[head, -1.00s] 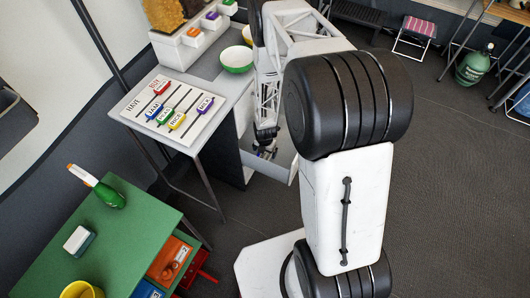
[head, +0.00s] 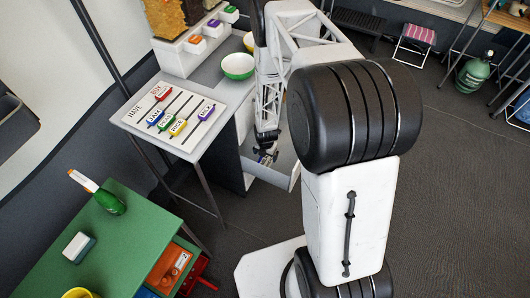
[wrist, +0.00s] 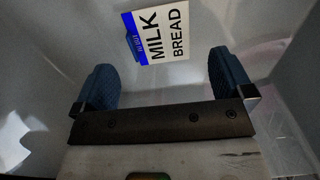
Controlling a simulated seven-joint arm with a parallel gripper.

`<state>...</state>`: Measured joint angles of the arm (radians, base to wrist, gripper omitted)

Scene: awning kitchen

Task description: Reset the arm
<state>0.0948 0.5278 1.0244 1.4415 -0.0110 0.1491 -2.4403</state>
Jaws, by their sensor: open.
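My gripper (head: 266,156) points down into an open white drawer or bin (head: 262,173) under the grey counter. In the wrist view my gripper (wrist: 165,82) is open, its two blue fingers wide apart with nothing between them. Beyond the fingers, a white and blue label (wrist: 160,32) reading MILK BREAD lies against a pale wall or floor; I cannot tell which. My arm's large black joints and white links hide part of the counter's right side in the head view.
On the counter are a slider board (head: 173,117) and a green-and-white bowl (head: 238,66). A green table (head: 130,235) at lower left holds a green bottle (head: 110,203) and a sponge (head: 79,247). A stool (head: 415,40) stands on open floor at right.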

